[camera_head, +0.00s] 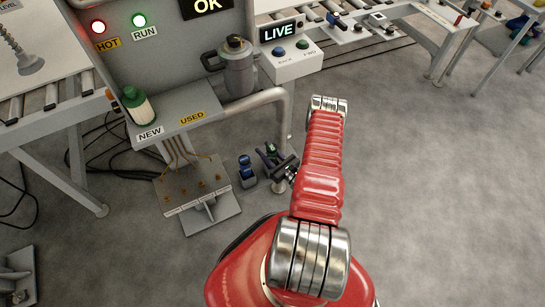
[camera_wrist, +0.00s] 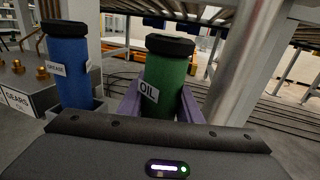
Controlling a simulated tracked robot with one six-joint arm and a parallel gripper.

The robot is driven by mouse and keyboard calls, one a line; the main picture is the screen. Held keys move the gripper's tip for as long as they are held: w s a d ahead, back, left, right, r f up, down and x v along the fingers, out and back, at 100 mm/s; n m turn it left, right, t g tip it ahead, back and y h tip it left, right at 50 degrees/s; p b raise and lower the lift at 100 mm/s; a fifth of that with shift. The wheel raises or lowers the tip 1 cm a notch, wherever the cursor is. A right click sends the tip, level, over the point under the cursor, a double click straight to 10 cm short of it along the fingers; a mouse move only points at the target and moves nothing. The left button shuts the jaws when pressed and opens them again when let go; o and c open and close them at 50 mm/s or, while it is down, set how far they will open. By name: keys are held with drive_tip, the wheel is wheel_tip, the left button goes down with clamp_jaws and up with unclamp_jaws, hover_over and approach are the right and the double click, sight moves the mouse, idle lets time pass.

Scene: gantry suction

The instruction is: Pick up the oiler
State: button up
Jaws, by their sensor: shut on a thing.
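The oiler is a green cylinder with a black cap and an OIL label (camera_wrist: 168,78). It stands upright in the middle of the wrist view, between the purple fingers of my gripper (camera_wrist: 160,106), which is shut on it. The oiler's lower part is hidden behind my gripper's dark body. In the head view the oiler's green side (camera_head: 270,151) shows small at my gripper (camera_head: 277,165), low beside the machine. I cannot tell whether its base is clear of what is under it.
A blue GREASE cylinder (camera_wrist: 68,68) stands in a grey holder close left of the oiler. Left of it is the GEARS plate with brass pegs (camera_head: 198,194). A metal post (camera_wrist: 245,75) rises close on the right. Open floor (camera_head: 430,200) lies to the right.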

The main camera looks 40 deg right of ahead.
sight(271, 148)
drive_tip(key=shift+c, duration=0.7)
wheel_tip(271, 148, up, 10)
idle(0.4)
idle(0.5)
